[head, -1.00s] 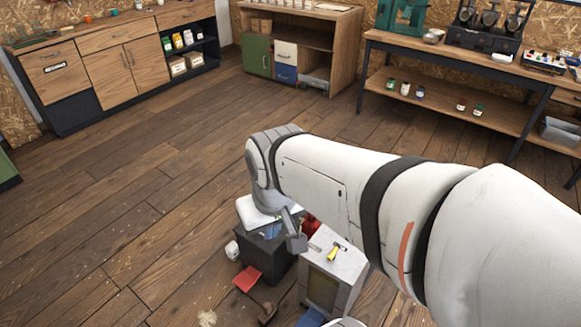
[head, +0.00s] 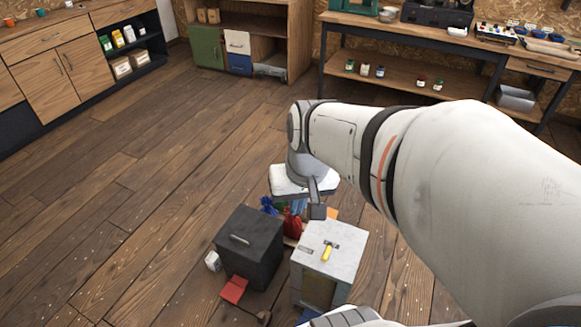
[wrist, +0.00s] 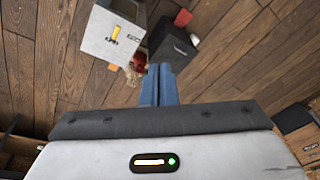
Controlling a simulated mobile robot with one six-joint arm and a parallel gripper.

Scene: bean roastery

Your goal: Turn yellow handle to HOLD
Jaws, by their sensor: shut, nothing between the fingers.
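The yellow handle (head: 327,251) sits on the pale grey top of a box-shaped cabinet (head: 346,238) in the lower middle of the head view. A small dark fitting shows at one end of the handle. The handle also shows in the wrist view (wrist: 115,33), upper left, on the same cabinet top (wrist: 98,25). A label (wrist: 134,38) lies beside it, too small to read. My gripper (wrist: 160,70) is shut and empty, its blue fingers together, apart from the handle. In the head view my gripper is mostly hidden behind my wrist.
A dark grey box (head: 247,243) with a bar on its lid stands left of the cabinet. Red and blue bags (head: 291,226) lie behind them. A red piece (head: 234,290) and a white item (head: 212,261) are on the floor. Open wooden floor lies left.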

